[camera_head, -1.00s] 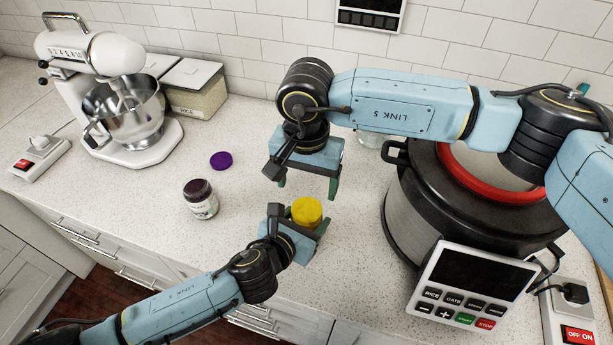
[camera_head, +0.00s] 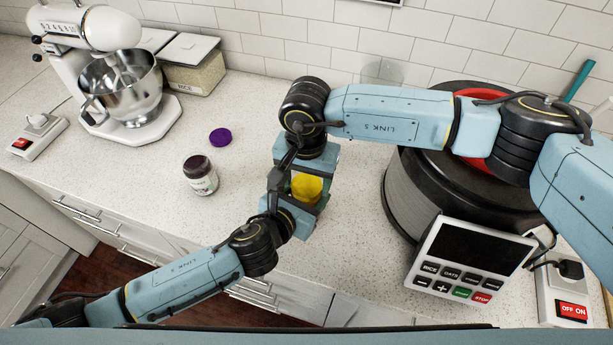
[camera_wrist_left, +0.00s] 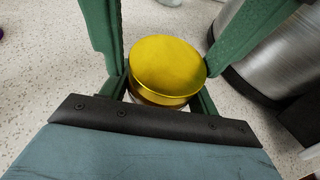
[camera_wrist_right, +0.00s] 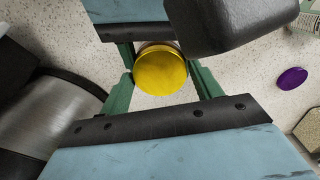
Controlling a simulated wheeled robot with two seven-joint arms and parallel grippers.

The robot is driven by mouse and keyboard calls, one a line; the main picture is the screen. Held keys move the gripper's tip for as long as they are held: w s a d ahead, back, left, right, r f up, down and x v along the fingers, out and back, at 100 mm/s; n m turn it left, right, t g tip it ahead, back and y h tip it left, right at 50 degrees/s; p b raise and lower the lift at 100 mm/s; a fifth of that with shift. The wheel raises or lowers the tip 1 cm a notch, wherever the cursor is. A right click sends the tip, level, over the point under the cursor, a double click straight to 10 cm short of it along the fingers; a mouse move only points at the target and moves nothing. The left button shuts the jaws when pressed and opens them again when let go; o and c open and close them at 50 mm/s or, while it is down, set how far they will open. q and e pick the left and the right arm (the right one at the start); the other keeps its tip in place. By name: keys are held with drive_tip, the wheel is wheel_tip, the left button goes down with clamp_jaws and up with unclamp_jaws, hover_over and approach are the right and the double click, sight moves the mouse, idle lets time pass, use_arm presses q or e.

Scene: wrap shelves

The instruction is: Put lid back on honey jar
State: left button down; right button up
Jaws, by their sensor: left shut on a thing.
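The yellow-gold lid (camera_head: 307,188) is between my two grippers in the head view. It also shows in the left wrist view (camera_wrist_left: 167,66) and the right wrist view (camera_wrist_right: 160,70). It looks level on top of the honey jar, whose body is almost wholly hidden; only a pale sliver shows under the lid in the left wrist view. My left gripper (camera_head: 304,205) comes from the lower left and is shut on the jar. My right gripper (camera_head: 303,176) is above, with its fingers open on either side of the lid. Whether they touch it cannot be told.
A dark jar (camera_head: 200,176) and a purple lid (camera_head: 220,137) stand to the left. A stand mixer (camera_head: 125,95) and a rice container (camera_head: 193,70) are at the back left. A large cooker (camera_head: 430,190) is close on the right.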

drive_tip(key=c, duration=0.6)
drive_tip(key=m, duration=0.5)
drive_tip(key=shift+m, duration=0.4)
drive_tip(key=shift+c, duration=0.3)
drive_tip(key=m, duration=0.4)
drive_tip(key=o, duration=1.1)
